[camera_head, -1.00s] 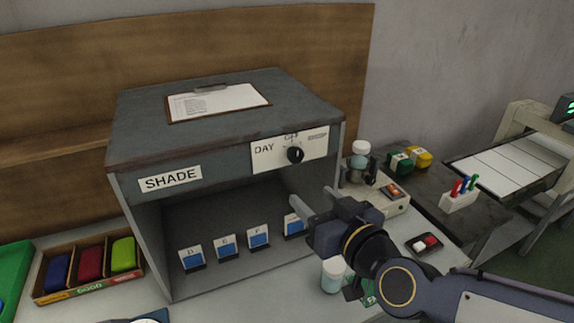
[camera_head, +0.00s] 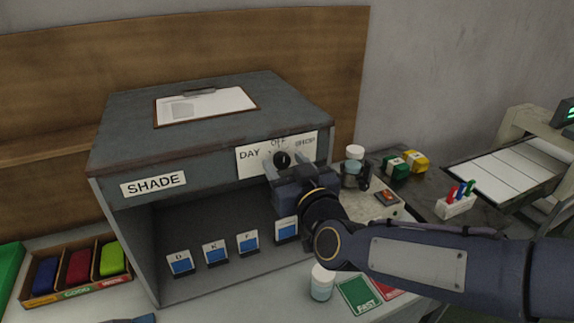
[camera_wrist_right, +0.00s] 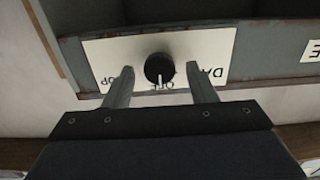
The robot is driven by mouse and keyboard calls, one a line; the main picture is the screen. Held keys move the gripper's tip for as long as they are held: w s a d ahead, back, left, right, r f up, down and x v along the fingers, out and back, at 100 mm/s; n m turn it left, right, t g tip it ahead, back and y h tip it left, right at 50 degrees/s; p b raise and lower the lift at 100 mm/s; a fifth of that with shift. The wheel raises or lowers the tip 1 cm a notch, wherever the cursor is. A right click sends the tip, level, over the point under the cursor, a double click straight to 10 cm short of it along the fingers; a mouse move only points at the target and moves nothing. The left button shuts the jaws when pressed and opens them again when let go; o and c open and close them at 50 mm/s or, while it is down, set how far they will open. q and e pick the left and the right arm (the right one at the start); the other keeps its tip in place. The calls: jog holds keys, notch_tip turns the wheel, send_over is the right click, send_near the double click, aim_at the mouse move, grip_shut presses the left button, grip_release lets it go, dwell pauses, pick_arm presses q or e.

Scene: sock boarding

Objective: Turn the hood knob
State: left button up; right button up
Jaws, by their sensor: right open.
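The hood knob (camera_head: 282,159) is a black round knob on a white label plate (camera_head: 249,161) marked DAY, OFF and SHOP, on the front of the grey SHADE hood (camera_head: 205,185). In the right wrist view the knob (camera_wrist_right: 158,68) has a white pointer line toward OFF. My right gripper (camera_head: 288,163) is at the plate, its fingers either side of the knob. In the right wrist view the open fingers (camera_wrist_right: 160,88) show a gap on both sides of the knob. My left gripper is not in view.
Labelled cards (camera_head: 247,243) stand inside the hood. A lidded jar (camera_head: 321,283) and a green FAST card (camera_head: 358,296) are on the counter below my right arm. A box of coloured blocks (camera_head: 78,268) sits left. A clipboard (camera_head: 205,105) lies on top of the hood.

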jog(key=shift+c, duration=0.4)
jog(key=c, duration=0.9)
jog(key=shift+o, duration=0.2)
jog(key=shift+f+m+b, duration=0.15)
jog(key=shift+m+b, duration=0.75)
jog(key=shift+b, duration=0.05)
jog(key=m+b, duration=0.1)
jog(key=m, duration=0.1)
jog(key=shift+d+m+b, duration=0.1)
jog(key=shift+m+b, duration=0.2)
jog(key=shift+b, duration=0.1)
jog(key=m+b, duration=0.1)
jog(key=m, duration=0.2)
jog(key=shift+b, duration=0.35)
jog(key=shift+m+b, duration=0.55)
jog(key=shift+m, duration=0.65)
jog(key=o, duration=0.9)
